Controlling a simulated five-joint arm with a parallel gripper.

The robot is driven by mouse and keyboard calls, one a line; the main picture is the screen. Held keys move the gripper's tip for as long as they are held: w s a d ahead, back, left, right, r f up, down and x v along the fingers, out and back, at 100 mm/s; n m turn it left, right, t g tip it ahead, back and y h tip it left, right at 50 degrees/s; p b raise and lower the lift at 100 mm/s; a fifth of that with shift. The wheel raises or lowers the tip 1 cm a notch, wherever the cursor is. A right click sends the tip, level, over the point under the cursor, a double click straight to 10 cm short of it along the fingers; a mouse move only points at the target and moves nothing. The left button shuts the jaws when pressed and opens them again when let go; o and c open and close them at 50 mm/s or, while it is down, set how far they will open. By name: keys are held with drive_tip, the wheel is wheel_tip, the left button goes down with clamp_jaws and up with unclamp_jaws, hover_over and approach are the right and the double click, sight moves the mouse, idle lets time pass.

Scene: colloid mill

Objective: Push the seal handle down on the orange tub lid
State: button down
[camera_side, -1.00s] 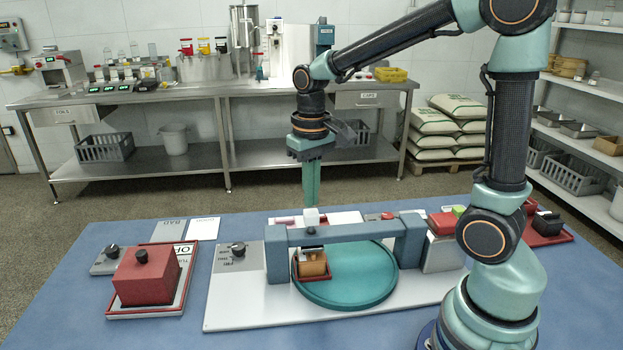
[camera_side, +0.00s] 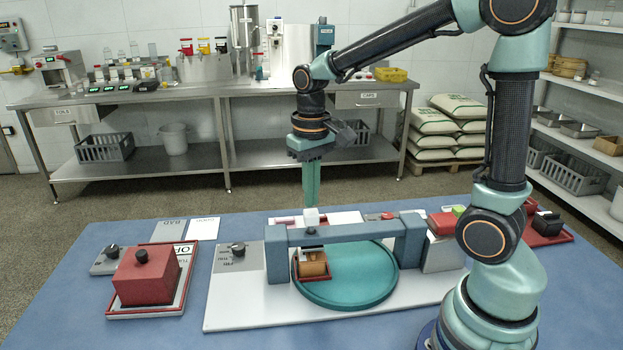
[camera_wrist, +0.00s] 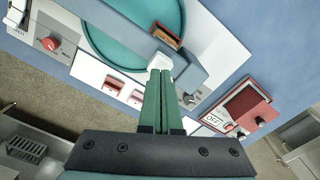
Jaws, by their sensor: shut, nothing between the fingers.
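The orange tub (camera_side: 313,265) sits in a small red-rimmed holder on the teal round plate (camera_side: 355,280), under a grey-blue bridge beam (camera_side: 350,232). The wrist view shows a small part of the tub (camera_wrist: 166,36) beside the beam. A white block, which looks like the seal handle (camera_side: 311,218), stands on top of the beam above the tub; it also shows in the wrist view (camera_wrist: 159,60). My gripper (camera_side: 312,203) is shut and empty, pointing straight down at the handle. Its green fingertips (camera_wrist: 160,74) are close to it; I cannot tell whether they touch.
A red block (camera_side: 146,277) with a black knob stands on a tray at left. A grey panel with a black knob (camera_side: 238,249) is left of the bridge. Red boxes (camera_side: 441,223) stand at right. The blue table's front left is clear.

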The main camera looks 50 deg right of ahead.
drive_tip(key=shift+f, duration=1.4)
idle(0.9)
drive_tip(key=shift+r, duration=3.8)
drive_tip(key=shift+r, duration=0.85)
idle(1.1)
